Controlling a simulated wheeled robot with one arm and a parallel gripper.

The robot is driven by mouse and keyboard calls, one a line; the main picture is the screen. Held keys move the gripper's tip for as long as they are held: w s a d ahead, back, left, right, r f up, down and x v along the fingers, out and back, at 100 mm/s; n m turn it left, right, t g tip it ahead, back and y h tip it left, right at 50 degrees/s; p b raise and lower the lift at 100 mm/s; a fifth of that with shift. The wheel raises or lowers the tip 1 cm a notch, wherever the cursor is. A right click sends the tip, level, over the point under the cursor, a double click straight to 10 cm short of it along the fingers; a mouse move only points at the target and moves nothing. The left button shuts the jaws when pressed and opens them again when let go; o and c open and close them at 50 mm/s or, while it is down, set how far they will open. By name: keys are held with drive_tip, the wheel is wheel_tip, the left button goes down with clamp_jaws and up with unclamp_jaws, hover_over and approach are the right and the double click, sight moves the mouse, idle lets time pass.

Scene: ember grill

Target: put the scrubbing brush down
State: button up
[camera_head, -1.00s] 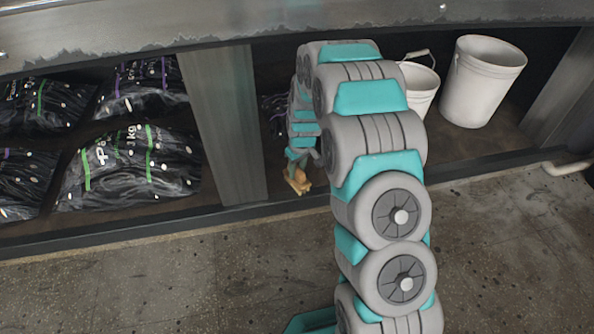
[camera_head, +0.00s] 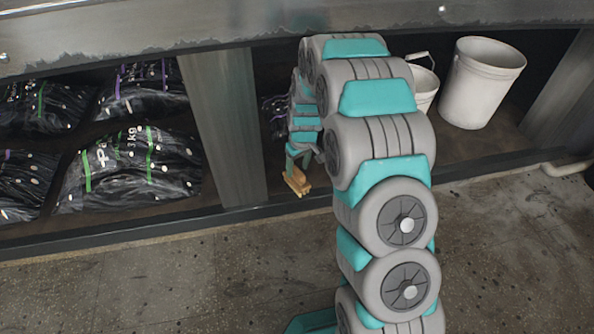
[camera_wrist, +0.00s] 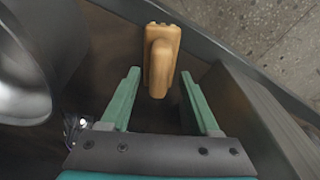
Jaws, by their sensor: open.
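The scrubbing brush (camera_head: 297,182) is tan, with a raised handle. It sits on the lower shelf close to its front edge, just right of the metal post. In the wrist view the brush (camera_wrist: 161,58) lies ahead of and between the two green fingertips, with gaps to both sides. My gripper (camera_wrist: 160,74) is open and holds nothing. In the head view my gripper (camera_head: 297,160) is just above the brush, partly hidden by my arm.
The metal post (camera_head: 217,125) stands left of the brush, with black bags (camera_head: 130,170) beyond it. White buckets (camera_head: 482,82) stand on the shelf to the right. A metal countertop (camera_head: 250,22) hangs over the shelf. The shelf's front lip (camera_head: 130,235) borders open floor.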

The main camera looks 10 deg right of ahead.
drive_tip(key=r, duration=0.5)
drive_tip(key=shift+s+d, duration=0.1)
drive_tip(key=shift+s, duration=0.3)
drive_tip(key=s+r+m+g, duration=0.1)
drive_tip(key=s+r, duration=0.4)
drive_tip(key=s, duration=0.9)
drive_tip(key=s+r+m+g, duration=0.1)
drive_tip(key=s+r, duration=0.5)
drive_tip(key=s, duration=0.8)
drive_tip(key=s+r+m+g, duration=0.1)
drive_tip(key=s+r, duration=0.5)
drive_tip(key=s, duration=0.8)
drive_tip(key=shift+s+a+r+m+h, duration=0.15)
drive_tip(key=shift+a+r+m+h, duration=0.2)
drive_tip(key=shift+m, duration=0.35)
drive_tip(key=shift+d+p, duration=0.15)
drive_tip(key=shift+p, duration=0.2)
wheel_tip(320, 180, up, 12)
drive_tip(key=p, duration=1.2)
